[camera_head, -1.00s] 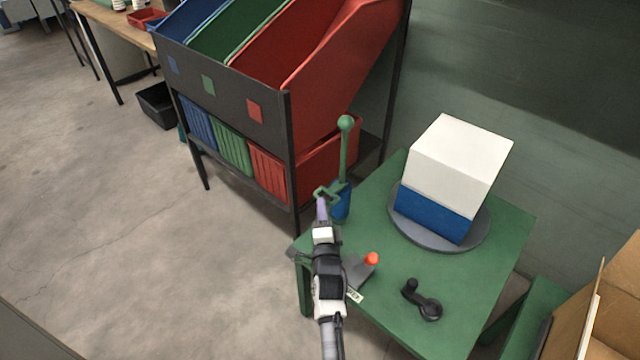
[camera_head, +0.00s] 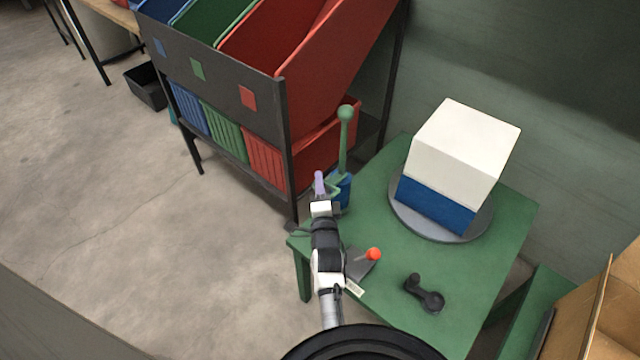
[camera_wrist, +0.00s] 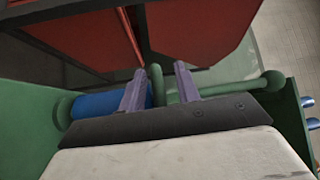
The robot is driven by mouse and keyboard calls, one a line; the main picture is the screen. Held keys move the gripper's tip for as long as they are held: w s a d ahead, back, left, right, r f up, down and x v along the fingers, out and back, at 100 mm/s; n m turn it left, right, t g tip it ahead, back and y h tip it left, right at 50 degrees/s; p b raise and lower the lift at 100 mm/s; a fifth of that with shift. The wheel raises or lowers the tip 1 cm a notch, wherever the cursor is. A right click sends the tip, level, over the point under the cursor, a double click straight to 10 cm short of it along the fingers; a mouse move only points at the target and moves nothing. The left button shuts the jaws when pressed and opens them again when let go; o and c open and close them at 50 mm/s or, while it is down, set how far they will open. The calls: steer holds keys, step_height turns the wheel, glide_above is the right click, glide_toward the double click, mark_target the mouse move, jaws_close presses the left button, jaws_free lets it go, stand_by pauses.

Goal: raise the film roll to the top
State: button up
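The blue film roll (camera_head: 343,190) sits low on a green post (camera_head: 344,145) with a ball top, at the far left corner of the green table. It also shows in the wrist view (camera_wrist: 95,105), left of my fingers, with the post lying across the picture. A green bracket or handle (camera_head: 337,186) sticks out beside the roll. My gripper (camera_head: 319,178) is at this handle. In the wrist view my gripper (camera_wrist: 159,70) has its two purple fingers apart, with a green upright piece (camera_wrist: 156,82) between them. Contact cannot be told.
A white box (camera_head: 465,140) with a blue lower part stands on a grey turntable (camera_head: 405,218). A black crank (camera_head: 424,297) and an orange-knobbed lever (camera_head: 372,254) are on the green table (camera_head: 455,318). A rack with red bins (camera_head: 318,60) stands close behind the post.

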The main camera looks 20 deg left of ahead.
jaws_close()
step_height(320, 180, up, 14)
steer(key=p, duration=0.9)
jaws_free()
steer(key=shift+f, duration=0.25)
